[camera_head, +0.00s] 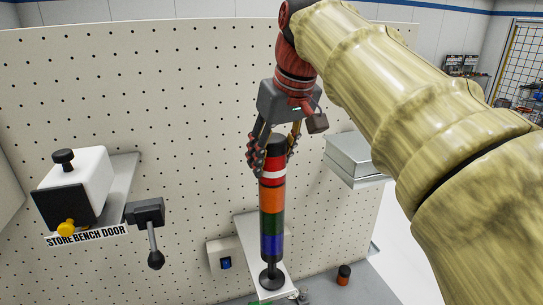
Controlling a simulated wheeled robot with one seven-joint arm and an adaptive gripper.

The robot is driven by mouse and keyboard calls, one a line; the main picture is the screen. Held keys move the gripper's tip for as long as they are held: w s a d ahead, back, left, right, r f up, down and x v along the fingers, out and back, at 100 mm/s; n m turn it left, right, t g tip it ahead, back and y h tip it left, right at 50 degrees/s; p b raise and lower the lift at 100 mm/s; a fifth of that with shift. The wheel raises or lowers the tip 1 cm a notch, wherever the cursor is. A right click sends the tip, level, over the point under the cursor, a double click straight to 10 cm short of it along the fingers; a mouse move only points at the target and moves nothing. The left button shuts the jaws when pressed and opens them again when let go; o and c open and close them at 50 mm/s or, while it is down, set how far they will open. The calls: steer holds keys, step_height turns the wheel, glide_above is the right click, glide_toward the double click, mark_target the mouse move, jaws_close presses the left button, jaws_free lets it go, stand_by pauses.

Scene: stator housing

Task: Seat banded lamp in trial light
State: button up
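The trial light (271,222) looks like an upright column with orange, green and blue sections on a round black foot (271,279). A red lamp with a white band (273,173) and a dark top is in line with the column's upper end. I see no gap between the lamp and the orange section, but cannot tell if it is fully seated. My gripper (271,163) points down over the lamp, with its fingers on both sides of the dark top and upper red part. The fingers appear closed on the lamp; their inner contact is partly hidden.
The column stands on a pale shelf (248,232) before a pegboard (190,100). A switch box (225,262) is beside it. A labelled door unit (78,188) and black lever (149,232) are at left. A grey box (350,157) is at right; a small dark-and-orange cylinder (343,275) stands below.

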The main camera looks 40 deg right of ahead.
mark_target(276, 140)
steer(key=o, duration=0.4)
steer(key=o, duration=0.3)
steer(key=shift+o, duration=0.2)
steer(key=shift+r, duration=0.2)
stand_by(0.3)
steer(key=shift+s+r+p, duration=0.2)
steer(key=shift+r+p, duration=0.1)
steer(key=shift+p, duration=0.05)
steer(key=shift+s+r, duration=0.1)
steer(key=shift+r, duration=0.2)
steer(key=shift+s+r+p, duration=0.15)
steer(key=shift+r+p, duration=0.2)
steer(key=shift+p, duration=0.1)
steer(key=shift+p+v, duration=0.65)
steer(key=shift+v, duration=0.45)
steer(key=v, duration=1.2)
